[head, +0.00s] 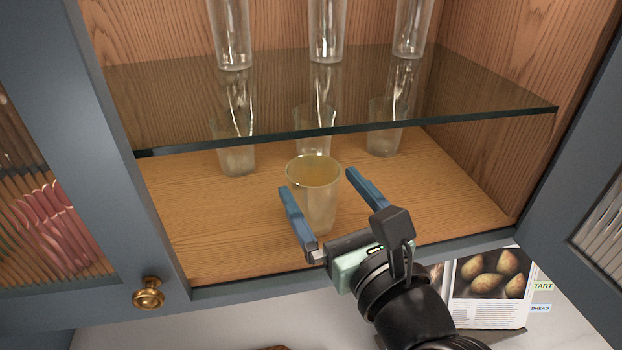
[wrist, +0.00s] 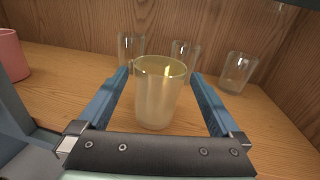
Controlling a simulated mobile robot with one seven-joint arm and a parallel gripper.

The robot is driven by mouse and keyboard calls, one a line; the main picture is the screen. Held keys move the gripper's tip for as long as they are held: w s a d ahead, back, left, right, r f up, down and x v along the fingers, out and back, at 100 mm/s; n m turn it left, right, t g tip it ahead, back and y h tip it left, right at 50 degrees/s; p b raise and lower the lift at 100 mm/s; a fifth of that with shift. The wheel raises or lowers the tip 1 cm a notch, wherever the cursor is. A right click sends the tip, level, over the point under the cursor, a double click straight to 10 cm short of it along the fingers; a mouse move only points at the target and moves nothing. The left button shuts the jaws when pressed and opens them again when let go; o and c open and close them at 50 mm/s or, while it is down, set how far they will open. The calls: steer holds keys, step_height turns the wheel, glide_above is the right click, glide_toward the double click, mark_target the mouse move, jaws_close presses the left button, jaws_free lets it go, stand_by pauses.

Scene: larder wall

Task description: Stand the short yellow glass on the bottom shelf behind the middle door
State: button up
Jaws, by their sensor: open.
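The short yellow glass (head: 316,190) stands upright on the wooden bottom shelf (head: 200,250) of the open cupboard, near its front edge. My gripper (head: 325,182) reaches in from the front, with one blue finger on each side of the glass. The jaws are open, and in the wrist view the glass (wrist: 158,92) sits between the fingers (wrist: 160,82) with a gap on both sides. The middle door (head: 585,190) appears to be the one swung open at the right. The underside of the glass rests on the wood as far as I can see.
Several clear glasses stand behind on the bottom shelf, one of them (head: 236,150) at left. More clear glasses (head: 326,30) stand on the glass shelf (head: 330,95) above. A pink cup (wrist: 10,57) is at left.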

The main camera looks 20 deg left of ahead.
steer(key=b+v, duration=0.1)
steer(key=v, duration=0.4)
steer(key=shift+s+d, duration=0.2)
steer(key=shift+s, duration=0.05)
